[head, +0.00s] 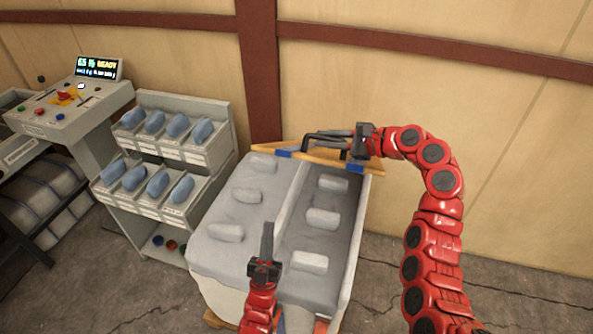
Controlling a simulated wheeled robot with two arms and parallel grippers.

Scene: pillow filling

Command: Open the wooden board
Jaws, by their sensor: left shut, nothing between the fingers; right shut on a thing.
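The wooden board (338,159) shows as a thin wooden strip with blue patches along the far edge of a large light-grey bin (217,272). Most of its face is hidden from this angle. My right gripper (322,134) reaches in from the right above the strip. Its fingers are shut on what looks like a dark handle (306,148) by the board; their exact contact is hard to tell. My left gripper (267,228) is shut and empty, pointing away from me over the near middle of the bin.
Several grey blocks lie on both sides of the bin's divider (293,203). A grey rack (165,150) with several blue rolls stands left of the bin. A control console (75,105) stands further left. The wall is close behind; floor at right is clear.

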